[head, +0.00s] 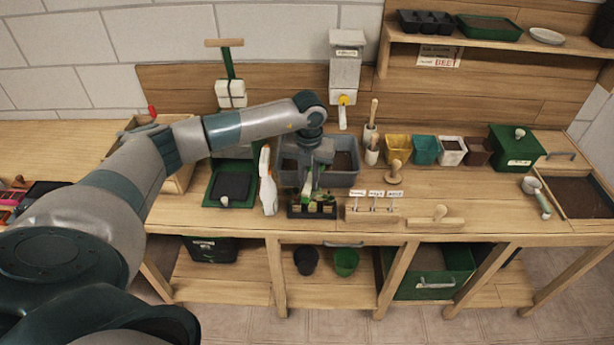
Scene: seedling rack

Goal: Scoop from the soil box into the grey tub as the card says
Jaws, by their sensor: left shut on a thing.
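The grey tub (288,172) stands on the bench at centre, with dark brown contents partly hidden by my left arm. My left gripper (313,193) is in front of the tub, shut on a small dark tray-like thing (312,211) with green bits. The fingers hide part of it, so I cannot tell exactly what it is. A wood-framed box of dark soil (580,197) is at the far right. A scoop (538,196) with a metal head and greenish handle lies beside it. My right gripper is out of view.
Coloured pots (425,150) and a green lidded box (515,147) stand behind centre right. Bench between the roller and scoop is clear.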

